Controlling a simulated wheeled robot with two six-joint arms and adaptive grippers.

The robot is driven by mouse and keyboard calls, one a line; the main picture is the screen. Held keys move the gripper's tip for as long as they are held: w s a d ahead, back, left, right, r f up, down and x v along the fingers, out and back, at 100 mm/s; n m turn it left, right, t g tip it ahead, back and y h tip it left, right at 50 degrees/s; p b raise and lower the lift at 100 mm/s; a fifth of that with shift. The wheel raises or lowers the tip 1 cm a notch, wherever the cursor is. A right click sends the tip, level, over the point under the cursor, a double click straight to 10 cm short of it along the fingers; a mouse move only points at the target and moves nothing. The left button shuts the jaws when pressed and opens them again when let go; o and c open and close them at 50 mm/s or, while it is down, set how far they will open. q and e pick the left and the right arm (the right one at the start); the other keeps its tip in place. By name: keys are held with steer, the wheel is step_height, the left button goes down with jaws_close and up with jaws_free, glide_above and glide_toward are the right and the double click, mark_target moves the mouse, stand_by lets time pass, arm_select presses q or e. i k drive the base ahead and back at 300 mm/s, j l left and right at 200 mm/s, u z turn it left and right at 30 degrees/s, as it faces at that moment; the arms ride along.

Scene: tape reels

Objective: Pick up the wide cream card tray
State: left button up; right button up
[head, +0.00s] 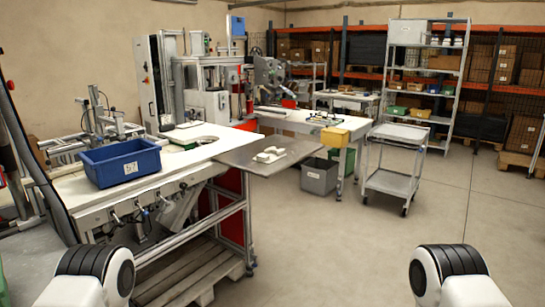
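I cannot clearly make out a wide cream card tray. A small cream-white item (268,155) lies on the grey metal shelf (243,160) at the right end of the workbench; it is too small to tell whether it is a tray. Parts of my two arms show at the bottom left and bottom right edges. Neither of my grippers is in view.
A blue bin (120,163) stands on the white workbench (90,195) at left. A grey bin (320,176) and a trolley (391,185) stand beyond. The floor (340,240) ahead and right is clear.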

mark_target(271, 154)
steer(key=i+l, duration=0.4)
steer(key=i, duration=0.2)
steer(key=i+l, duration=0.4)
steer(key=i, duration=0.2)
